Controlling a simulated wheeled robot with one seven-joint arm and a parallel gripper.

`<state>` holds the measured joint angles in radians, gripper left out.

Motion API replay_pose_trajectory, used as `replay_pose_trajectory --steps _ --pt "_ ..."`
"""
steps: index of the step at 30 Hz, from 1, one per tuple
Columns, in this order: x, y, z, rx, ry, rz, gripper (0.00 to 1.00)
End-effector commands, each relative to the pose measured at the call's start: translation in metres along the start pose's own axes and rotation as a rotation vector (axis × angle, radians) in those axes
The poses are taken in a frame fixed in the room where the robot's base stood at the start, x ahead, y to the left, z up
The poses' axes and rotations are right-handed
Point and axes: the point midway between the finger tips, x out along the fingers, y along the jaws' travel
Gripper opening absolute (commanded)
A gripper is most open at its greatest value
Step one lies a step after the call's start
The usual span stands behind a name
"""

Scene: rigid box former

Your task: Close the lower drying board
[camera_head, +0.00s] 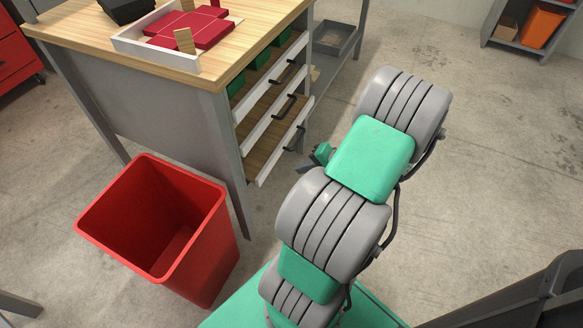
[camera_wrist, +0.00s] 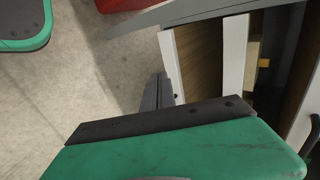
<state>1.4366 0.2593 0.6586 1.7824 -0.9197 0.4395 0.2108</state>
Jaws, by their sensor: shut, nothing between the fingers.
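The lower drying board (camera_head: 268,168) is the lowest of the white-fronted wooden boards in the workbench. It stands out from the bench, with bare wood showing behind its white front and a dark handle on it. In the wrist view, the white front nearest the floor (camera_wrist: 170,66) appears to be this board. My gripper (camera_wrist: 158,92) has its fingers together and empty, close beside the end of that front; I cannot tell whether they touch. In the head view, my arm reaches to the right of the boards, and the fingertips are hard to make out.
Another board (camera_head: 253,138) with a dark handle lies above the lower one, and a further front is above that. A red bin (camera_head: 215,205) stands at the bench's near leg. On the bench top is a white tray (camera_head: 187,62) with red pieces.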

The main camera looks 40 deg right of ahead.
Motion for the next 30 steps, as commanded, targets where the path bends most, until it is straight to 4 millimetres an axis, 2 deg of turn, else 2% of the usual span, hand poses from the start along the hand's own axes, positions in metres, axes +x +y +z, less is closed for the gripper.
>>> replay_pose_trajectory --steps 3,12,19,30 --pt "0.029 0.003 0.001 -0.002 -0.005 0.000 0.00" --pt "0.092 -0.001 0.001 -0.006 -0.004 0.003 0.00" --pt "0.111 -0.024 0.001 -0.004 -0.001 0.003 0.00" --pt "0.113 -0.027 0.001 -0.002 -0.001 0.003 0.00"
